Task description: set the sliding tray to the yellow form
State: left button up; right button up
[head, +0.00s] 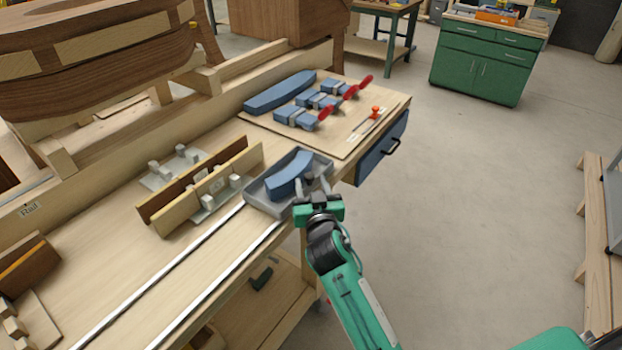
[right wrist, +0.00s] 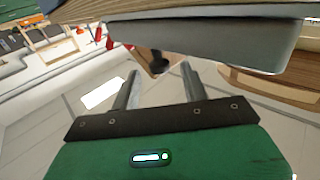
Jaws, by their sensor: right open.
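The sliding tray (head: 258,198) is a grey open box at the right end of two metal rails, with a curved blue block (head: 289,177) in it. My right gripper (head: 313,184) is open at the tray's near right side. In the right wrist view, the tray's grey side (right wrist: 205,42) spans the top, above the two open fingers (right wrist: 162,88). A dark knob (right wrist: 160,66) appears between the fingertips; I cannot tell whether they touch it. A form with a yellow-orange edge (head: 28,262) stands at the far left of the bench. My left gripper is out of view.
The rails (head: 185,258) run clear toward the lower left. A brown and pale wood form (head: 180,190) stands behind them. A board (head: 350,141) with blue blocks and red-handled clamps lies behind the tray. A blue drawer (head: 375,160) with a black handle is at the bench's right end.

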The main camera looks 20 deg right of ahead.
jog(key=shift+w, duration=0.65)
grip_shut()
